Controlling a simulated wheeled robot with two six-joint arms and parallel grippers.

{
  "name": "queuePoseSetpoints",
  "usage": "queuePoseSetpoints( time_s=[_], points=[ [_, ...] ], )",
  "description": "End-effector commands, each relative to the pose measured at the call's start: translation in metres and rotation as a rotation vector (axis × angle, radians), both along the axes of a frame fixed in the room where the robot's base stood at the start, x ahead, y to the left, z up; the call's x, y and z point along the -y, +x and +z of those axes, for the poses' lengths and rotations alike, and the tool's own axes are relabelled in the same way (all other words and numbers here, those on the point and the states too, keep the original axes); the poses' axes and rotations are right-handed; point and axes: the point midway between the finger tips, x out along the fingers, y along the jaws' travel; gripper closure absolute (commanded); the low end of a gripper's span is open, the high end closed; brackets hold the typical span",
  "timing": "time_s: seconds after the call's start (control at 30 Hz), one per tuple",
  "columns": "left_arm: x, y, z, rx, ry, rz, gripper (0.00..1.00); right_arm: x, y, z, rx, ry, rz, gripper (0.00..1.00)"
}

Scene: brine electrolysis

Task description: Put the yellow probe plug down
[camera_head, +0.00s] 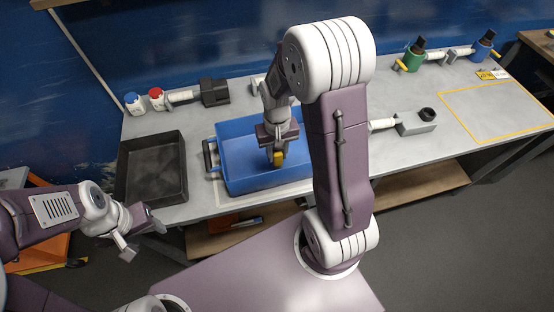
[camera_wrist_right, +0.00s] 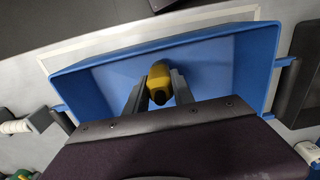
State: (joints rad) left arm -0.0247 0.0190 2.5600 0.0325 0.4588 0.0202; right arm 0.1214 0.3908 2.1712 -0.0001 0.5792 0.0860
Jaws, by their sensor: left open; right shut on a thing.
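The yellow probe plug (camera_head: 278,157) is between the fingers of my right gripper (camera_head: 277,150), over the blue tray (camera_head: 240,184). In the right wrist view the plug (camera_wrist_right: 159,80) sits between the two dark fingers (camera_wrist_right: 158,92), with the blue tray (camera_wrist_right: 105,80) below and around it. I cannot tell whether the plug touches the tray floor. My left gripper (camera_head: 140,236) is open and empty, in front of the table's left end, away from the plug. My right arm hides part of the tray's right side.
A black tray (camera_head: 152,200) stands left of the blue tray. White bottles with blue (camera_head: 133,103) and red (camera_head: 156,99) caps stand at the back left. A green container (camera_head: 413,58) and a blue container (camera_head: 483,47) stand at the back right. A yellow-outlined area (camera_head: 500,108) is clear.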

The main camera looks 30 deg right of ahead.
Motion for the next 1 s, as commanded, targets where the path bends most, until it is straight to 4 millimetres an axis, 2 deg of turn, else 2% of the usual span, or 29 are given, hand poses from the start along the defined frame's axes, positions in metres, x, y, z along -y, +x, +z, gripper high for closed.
queuePoseSetpoints(
  time_s=[0.27, 0.63, 0.67, 0.73, 1.0],
  points=[
    [0.000, 0.000, -0.004, 0.000, 0.000, 0.000, 0.44, 0.000, -0.001, -0.038, -0.003, 0.001, 0.000, 1.00],
    [0.000, 0.000, -0.007, 0.000, 0.000, 0.000, 0.44, 0.001, 0.000, -0.044, -0.001, 0.000, 0.000, 1.00],
    [0.000, 0.000, -0.006, 0.000, 0.000, 0.000, 0.44, 0.001, 0.000, -0.044, -0.001, 0.000, 0.000, 0.68],
    [0.000, 0.000, -0.006, 0.000, 0.000, 0.000, 0.44, 0.001, 0.000, -0.043, -0.001, 0.000, 0.000, 0.49],
    [0.000, 0.000, -0.005, 0.000, 0.000, 0.000, 0.44, 0.001, 0.000, -0.043, 0.000, 0.000, 0.000, 0.49]
  ],
)
